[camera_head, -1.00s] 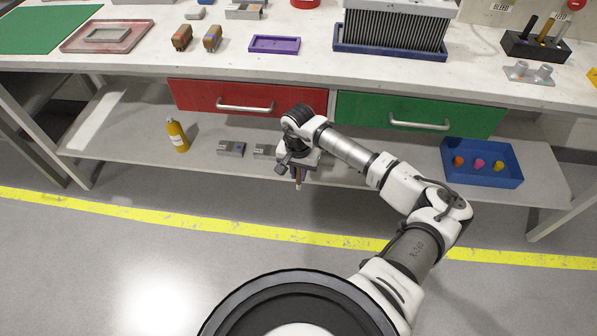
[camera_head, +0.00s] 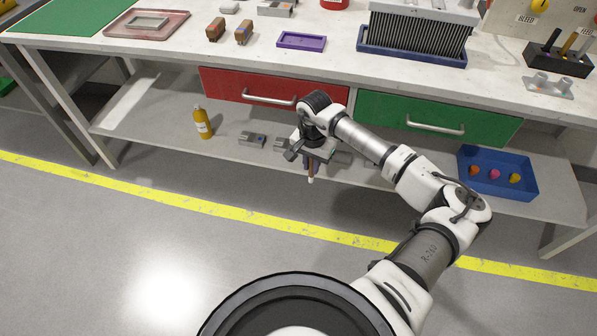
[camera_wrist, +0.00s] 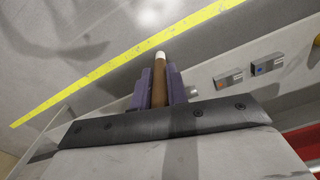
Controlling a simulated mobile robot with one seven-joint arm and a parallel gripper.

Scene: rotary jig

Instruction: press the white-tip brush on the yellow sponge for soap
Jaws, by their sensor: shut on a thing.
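My gripper (camera_head: 309,163) hangs in front of the lower shelf, below the red drawer. It is shut on the white-tip brush (camera_wrist: 160,82), a brown rod held between two purple fingers in the wrist view. The brush's white end (camera_wrist: 160,56) points away from the palm, and in the head view the brush (camera_head: 311,177) points down, clear of any surface. I cannot make out a yellow sponge for certain.
The white worktop (camera_head: 330,65) holds a pinkish tray (camera_head: 118,25), a purple tray (camera_head: 301,41) and a rack in a blue tray (camera_head: 385,45). A yellow bottle (camera_head: 203,125) and a blue bin (camera_head: 520,187) stand on the lower shelf. The floor in front is open.

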